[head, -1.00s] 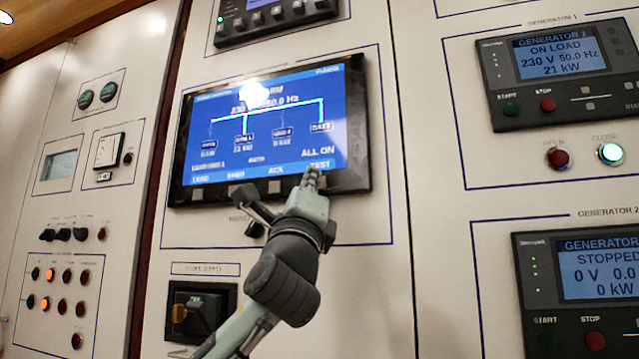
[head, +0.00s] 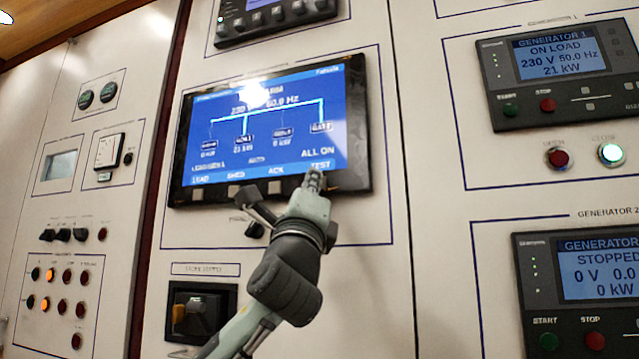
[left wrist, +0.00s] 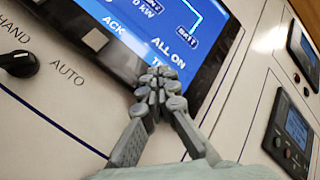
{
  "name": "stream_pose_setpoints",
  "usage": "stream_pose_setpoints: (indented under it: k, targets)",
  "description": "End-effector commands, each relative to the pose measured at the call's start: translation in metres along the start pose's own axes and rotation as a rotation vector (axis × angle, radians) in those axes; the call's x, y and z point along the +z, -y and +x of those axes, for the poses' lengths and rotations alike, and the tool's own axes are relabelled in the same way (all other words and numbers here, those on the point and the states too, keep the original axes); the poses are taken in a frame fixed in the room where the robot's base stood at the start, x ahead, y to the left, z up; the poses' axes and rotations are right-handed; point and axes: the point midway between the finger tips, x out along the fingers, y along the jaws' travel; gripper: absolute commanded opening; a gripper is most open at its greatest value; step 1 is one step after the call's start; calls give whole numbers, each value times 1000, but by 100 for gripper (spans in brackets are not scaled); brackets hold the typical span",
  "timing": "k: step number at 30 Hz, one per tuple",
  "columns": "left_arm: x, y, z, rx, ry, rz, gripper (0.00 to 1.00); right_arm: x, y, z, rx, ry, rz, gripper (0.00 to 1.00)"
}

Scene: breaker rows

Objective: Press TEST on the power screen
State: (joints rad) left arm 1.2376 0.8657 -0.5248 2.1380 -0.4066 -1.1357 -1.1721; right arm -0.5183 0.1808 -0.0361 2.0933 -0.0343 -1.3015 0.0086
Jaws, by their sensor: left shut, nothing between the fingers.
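The power screen (head: 265,135) is a blue display in a black frame on the white panel. It shows "ALL ON" above a "TEST" label (head: 320,165) at its lower right. My left gripper (head: 314,180) is shut and empty, its fingertips just below the TEST label at the screen's lower edge. In the left wrist view the shut fingertips (left wrist: 160,90) cover part of the TEST label and the button under it is hidden. I cannot tell whether they touch the frame. My right gripper is not in view.
Grey buttons, one of them under ACK (head: 274,188), line the screen's lower frame. A selector knob (left wrist: 18,63) marked HAND and AUTO is below. The Generator 1 controller (head: 555,72) and Generator 2 controller (head: 580,285) are to the right. A dark switch (head: 200,312) is lower left.

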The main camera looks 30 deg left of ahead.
Motion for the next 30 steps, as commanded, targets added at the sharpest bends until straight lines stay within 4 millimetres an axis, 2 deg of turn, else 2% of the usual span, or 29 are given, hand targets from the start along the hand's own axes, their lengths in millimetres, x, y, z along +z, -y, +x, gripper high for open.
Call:
stream_pose_setpoints:
  k: [30]
  targets:
    - [-4, -4, 6, 0, 0, 0, 0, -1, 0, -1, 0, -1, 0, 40]
